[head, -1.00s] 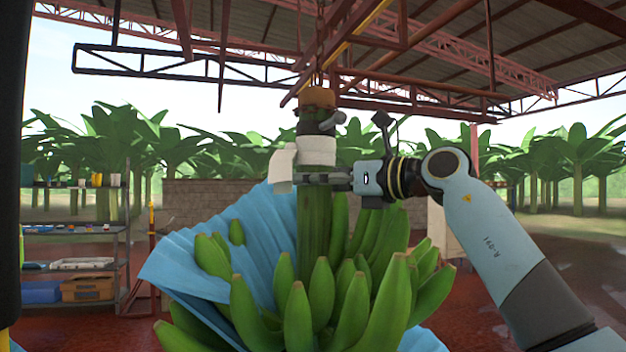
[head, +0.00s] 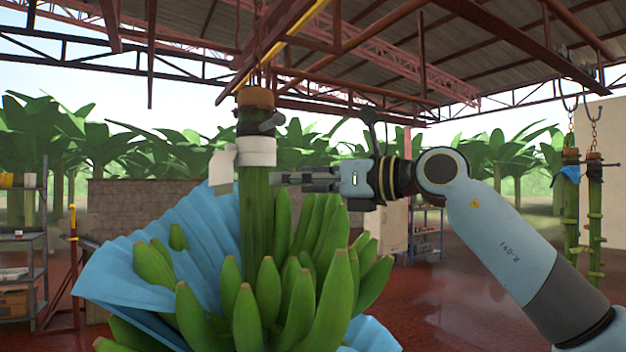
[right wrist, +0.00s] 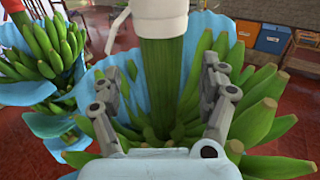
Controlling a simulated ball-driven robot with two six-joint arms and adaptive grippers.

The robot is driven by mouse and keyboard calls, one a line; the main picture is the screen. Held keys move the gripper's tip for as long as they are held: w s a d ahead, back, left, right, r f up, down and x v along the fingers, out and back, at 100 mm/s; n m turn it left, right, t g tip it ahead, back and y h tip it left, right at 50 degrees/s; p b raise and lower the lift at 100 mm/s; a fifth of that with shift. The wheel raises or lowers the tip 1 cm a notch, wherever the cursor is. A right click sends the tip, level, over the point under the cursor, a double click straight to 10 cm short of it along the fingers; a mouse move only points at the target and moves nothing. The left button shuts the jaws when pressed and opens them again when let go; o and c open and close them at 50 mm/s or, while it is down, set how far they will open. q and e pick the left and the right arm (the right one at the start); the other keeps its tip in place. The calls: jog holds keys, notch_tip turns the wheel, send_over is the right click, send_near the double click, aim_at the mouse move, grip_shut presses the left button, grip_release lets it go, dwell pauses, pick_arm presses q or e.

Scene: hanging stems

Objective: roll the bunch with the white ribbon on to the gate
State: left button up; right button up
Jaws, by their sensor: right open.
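The bunch with the white ribbon (head: 257,151) hangs upright in the head view, its green bananas (head: 245,300) partly wrapped in a blue cover (head: 150,250). Its thick green stem (head: 257,215) hangs from an orange-brown piece under the overhead rail. My right gripper (head: 280,179) is beside the stem, just right of it and a little below the ribbon. In the right wrist view its two fingers are spread (right wrist: 160,80), with the stem (right wrist: 165,75) beyond, between them in the picture. My left gripper is not in view. I cannot make out the gate.
Another blue-covered bunch (right wrist: 45,50) hangs at the left in the right wrist view. Bare stems (head: 595,210) hang on chains at the right of the head view. Shelves (head: 25,240) stand at the left. The red floor (head: 450,290) at the right looks clear.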

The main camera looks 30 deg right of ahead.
jog(key=shift+v, duration=1.45)
